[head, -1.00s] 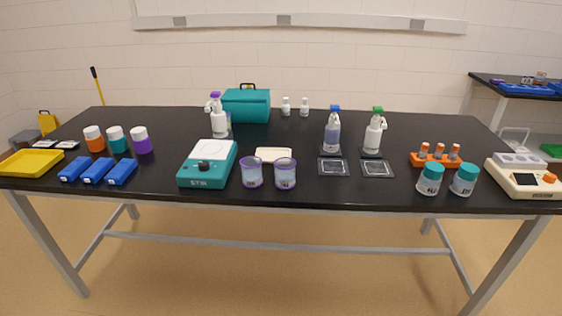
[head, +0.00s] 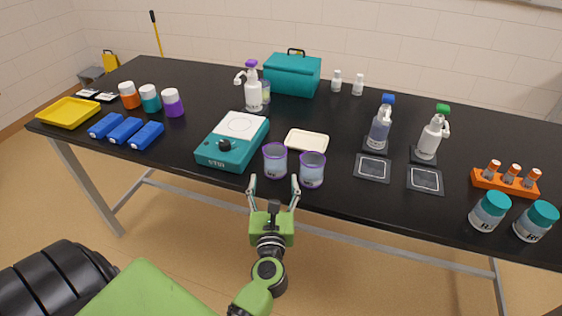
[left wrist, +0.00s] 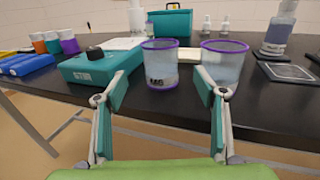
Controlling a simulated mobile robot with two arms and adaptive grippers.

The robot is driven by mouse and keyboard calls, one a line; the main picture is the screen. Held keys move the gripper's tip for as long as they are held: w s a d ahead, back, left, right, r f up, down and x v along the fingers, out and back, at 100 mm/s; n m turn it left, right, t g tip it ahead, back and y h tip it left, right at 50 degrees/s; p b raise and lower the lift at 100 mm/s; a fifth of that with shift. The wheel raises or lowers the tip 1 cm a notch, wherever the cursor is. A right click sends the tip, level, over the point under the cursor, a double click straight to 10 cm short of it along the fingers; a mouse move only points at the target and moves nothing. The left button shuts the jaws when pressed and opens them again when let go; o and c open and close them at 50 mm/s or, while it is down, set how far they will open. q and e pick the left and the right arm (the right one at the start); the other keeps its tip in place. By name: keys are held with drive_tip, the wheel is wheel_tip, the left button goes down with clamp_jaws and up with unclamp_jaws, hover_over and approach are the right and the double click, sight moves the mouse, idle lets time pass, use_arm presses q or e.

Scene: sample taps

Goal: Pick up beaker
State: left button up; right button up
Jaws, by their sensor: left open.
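Two clear beakers with purple rims stand upright side by side near the table's front edge. The left beaker (head: 275,161) is beside the stirrer, and the right beaker (head: 312,170) is just to its right. In the left wrist view the left beaker (left wrist: 160,65) is ahead between the finger lines, and the right beaker (left wrist: 225,62) is behind the right finger's line. My left gripper (head: 274,183) is open and empty, in front of the beakers at the table edge, its fingers pointing toward them. My right gripper is not in view.
A teal stirrer (head: 232,143) sits left of the beakers. A cream tray (head: 307,141) lies behind them. Teal-lidded jars (head: 490,212) are at the far right front.

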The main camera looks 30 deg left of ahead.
use_arm(q)
approach(276, 150)
drive_tip(key=shift+x, duration=0.8)
drive_tip(key=x, duration=0.5)
drive_tip(key=shift+w+a+f, duration=0.1)
drive_tip(key=shift+w+a, duration=0.2)
drive_tip(key=shift+s, duration=0.1)
drive_tip(key=shift+c, duration=0.3)
drive_tip(key=c, duration=1.2)
